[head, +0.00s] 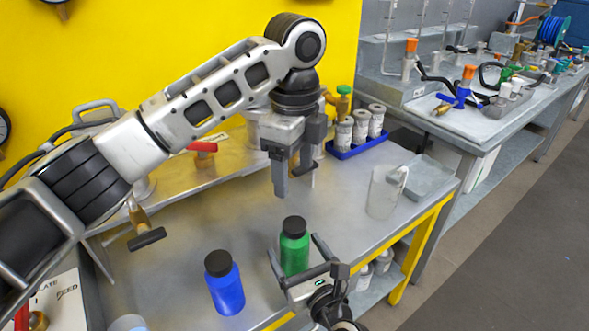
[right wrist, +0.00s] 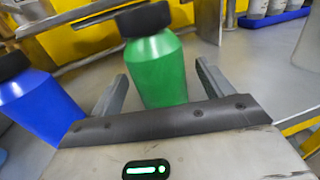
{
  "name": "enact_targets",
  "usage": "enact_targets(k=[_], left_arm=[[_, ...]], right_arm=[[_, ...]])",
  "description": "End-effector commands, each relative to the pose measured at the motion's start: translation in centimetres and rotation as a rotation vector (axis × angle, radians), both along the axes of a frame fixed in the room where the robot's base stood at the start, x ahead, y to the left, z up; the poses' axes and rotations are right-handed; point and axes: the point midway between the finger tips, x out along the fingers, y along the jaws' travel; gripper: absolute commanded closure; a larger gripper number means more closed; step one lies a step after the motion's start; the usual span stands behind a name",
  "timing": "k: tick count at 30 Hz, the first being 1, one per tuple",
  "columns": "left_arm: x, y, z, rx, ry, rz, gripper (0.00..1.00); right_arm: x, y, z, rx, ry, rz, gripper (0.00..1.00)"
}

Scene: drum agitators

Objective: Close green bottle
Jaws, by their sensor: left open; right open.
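The green bottle (head: 294,254) stands upright on the metal table with a black cap (head: 294,227) on its top. My right gripper (head: 296,244) is open, low at the table's front, with its fingers on either side of the green bottle. In the right wrist view the bottle (right wrist: 158,72) rises between the two spread fingers (right wrist: 162,82), with a gap visible on the right side. My left gripper (head: 292,188) is open and empty, pointing down, above and behind the green bottle. I cannot tell whether the cap is tight.
A blue bottle (head: 226,290) with a black cap stands left of the green one. A clear beaker (head: 384,192) and a grey tray (head: 427,180) are at the right. A blue rack (head: 352,150) holds white-labelled jars behind. The table's middle is clear.

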Motion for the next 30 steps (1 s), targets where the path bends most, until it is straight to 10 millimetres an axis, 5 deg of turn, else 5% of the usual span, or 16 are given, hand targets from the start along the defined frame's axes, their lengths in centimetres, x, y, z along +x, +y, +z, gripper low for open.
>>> enact_targets(k=[15, 21, 30], left_arm=[[0.0, 0.0, -1.3, 0.000, 0.000, 0.000, 0.33], [0.0, 0.0, -1.8, 0.000, 0.000, 0.000, 0.33], [0.0, 0.0, -1.8, 0.000, 0.000, 0.000, 0.33]], right_arm=[[-10.7, -4.9, -0.3, -0.001, 0.003, 0.002, 0.21], [-12.8, -5.9, -0.1, -0.001, 0.002, 0.001, 0.21], [-13.2, -6.1, 0.0, 0.000, 0.001, 0.000, 0.21]])
